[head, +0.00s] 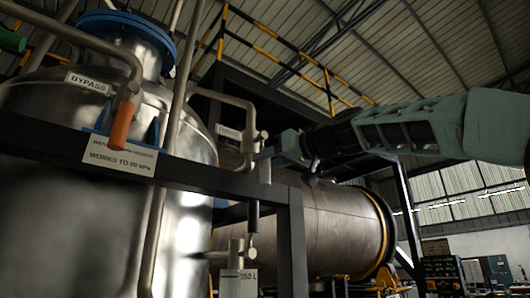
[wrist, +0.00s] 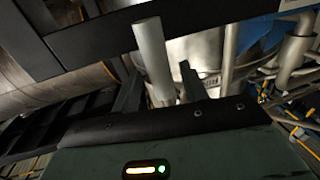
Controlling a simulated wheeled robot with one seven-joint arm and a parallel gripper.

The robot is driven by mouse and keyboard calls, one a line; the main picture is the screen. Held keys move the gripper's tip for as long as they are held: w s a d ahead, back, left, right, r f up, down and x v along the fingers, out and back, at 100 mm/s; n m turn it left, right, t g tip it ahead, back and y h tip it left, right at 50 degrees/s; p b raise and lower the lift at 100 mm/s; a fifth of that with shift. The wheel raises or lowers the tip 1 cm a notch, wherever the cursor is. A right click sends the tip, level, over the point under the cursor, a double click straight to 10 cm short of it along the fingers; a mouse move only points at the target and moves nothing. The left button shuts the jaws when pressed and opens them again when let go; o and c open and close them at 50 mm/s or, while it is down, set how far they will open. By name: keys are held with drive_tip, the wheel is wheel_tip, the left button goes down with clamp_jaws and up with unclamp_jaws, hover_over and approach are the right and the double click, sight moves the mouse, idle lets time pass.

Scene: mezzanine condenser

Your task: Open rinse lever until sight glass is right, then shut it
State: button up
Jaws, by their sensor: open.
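A pale grey lever handle (head: 265,170) hangs from a pipe valve right of the steel vessel; the small tag (head: 228,132) beside it is too small to read. My gripper (head: 268,154) is at this handle, coming from the right. In the wrist view the grey handle (wrist: 150,48) shows between the two dark fingers of my gripper (wrist: 160,88). The fingers are open; I cannot tell whether either touches it. No sight glass can be clearly made out. A fitting (head: 236,253) with a "250 L" plate (head: 238,284) stands below.
An orange handle (head: 122,125) under a BYPASS tag (head: 88,82) is on the left. A sign (head: 120,157) reading "WORKS TO 80 KPA" is on the dark rail (head: 220,178) crossing in front. A large horizontal drum (head: 335,225) lies behind. A dark post (head: 292,245) stands below my gripper.

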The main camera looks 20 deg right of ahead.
drive_tip(key=shift+p+x, duration=0.3)
drive_tip(key=shift+x, duration=0.65)
clamp_jaws()
